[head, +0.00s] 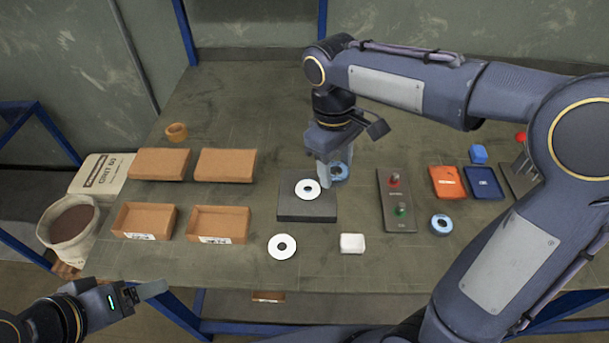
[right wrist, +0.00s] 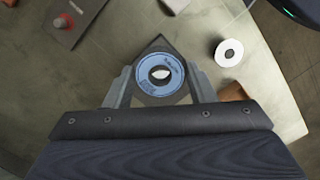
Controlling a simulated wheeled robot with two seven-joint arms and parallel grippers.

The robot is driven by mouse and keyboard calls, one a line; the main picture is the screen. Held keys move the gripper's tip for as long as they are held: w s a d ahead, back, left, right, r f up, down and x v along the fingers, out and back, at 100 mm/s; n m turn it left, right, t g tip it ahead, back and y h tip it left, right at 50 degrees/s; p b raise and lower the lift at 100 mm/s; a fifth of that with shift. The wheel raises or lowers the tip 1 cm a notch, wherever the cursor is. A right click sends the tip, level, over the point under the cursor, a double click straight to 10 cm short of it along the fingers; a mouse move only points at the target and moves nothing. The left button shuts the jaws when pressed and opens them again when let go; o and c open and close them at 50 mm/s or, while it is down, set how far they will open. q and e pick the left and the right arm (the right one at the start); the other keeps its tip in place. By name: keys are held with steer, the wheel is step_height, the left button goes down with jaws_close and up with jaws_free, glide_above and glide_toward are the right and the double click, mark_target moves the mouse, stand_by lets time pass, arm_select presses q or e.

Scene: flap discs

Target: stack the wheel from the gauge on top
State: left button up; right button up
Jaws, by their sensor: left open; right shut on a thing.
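My right gripper (head: 335,174) is shut on a blue wheel (head: 341,173) with a dark hub and a centre hole. In the right wrist view the blue wheel (right wrist: 146,77) sits between the two fingers of my right gripper (right wrist: 160,86), above a dark square block (right wrist: 152,48). In the head view a white wheel (head: 300,192) lies on that dark block (head: 306,208); the held wheel is beyond it to the right. Another white wheel (head: 275,253) lies flat on the table. A blue wheel (head: 441,216) lies at the right. My left gripper (head: 152,291) is open and empty, off the front edge.
A white block (head: 352,243) is near the front. Open cartons (head: 146,221), a brown ring (head: 176,131) and a sack (head: 66,229) are left.

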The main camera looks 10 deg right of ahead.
glide_above(309, 189)
step_height(309, 189, down, 6)
steer(key=shift+f+p, duration=0.25)
steer(key=shift+p, duration=0.2)
steer(key=shift+w+a+f, duration=0.15)
steer(key=shift+f, duration=1.6)
steer(key=shift+f, duration=0.2)
steer(key=o, duration=1)
steer(key=shift+r, duration=0.2)
